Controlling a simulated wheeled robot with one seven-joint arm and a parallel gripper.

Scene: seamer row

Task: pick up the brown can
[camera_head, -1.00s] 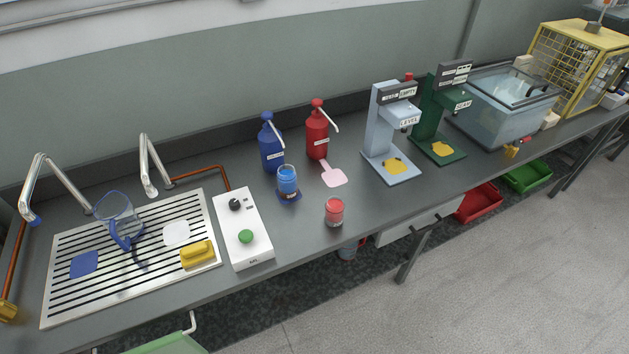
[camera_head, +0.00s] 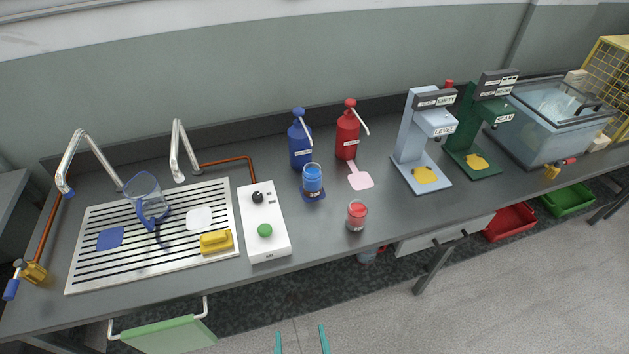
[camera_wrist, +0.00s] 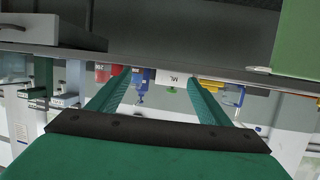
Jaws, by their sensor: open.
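I see no brown can in either view. A glass of blue (camera_head: 313,178) stands on the bench, and a glass of red (camera_head: 357,216) stands nearer the front edge. My gripper (camera_head: 301,341) shows only as two teal fingertips at the bottom of the head view, in front of the bench. In the wrist view my gripper (camera_wrist: 160,80) is open, with its two green fingers apart and nothing between them. That view looks upside down, with the bench edge across it.
A drain tray (camera_head: 85,272) with a jug (camera_head: 148,192) and yellow sponge (camera_head: 216,241) is at left. A white control box (camera_head: 264,222), two pump bottles (camera_head: 301,140), two filling stands (camera_head: 412,140) and a glass tank (camera_head: 560,140) line the bench. Grey floor (camera_head: 520,300) is clear at right.

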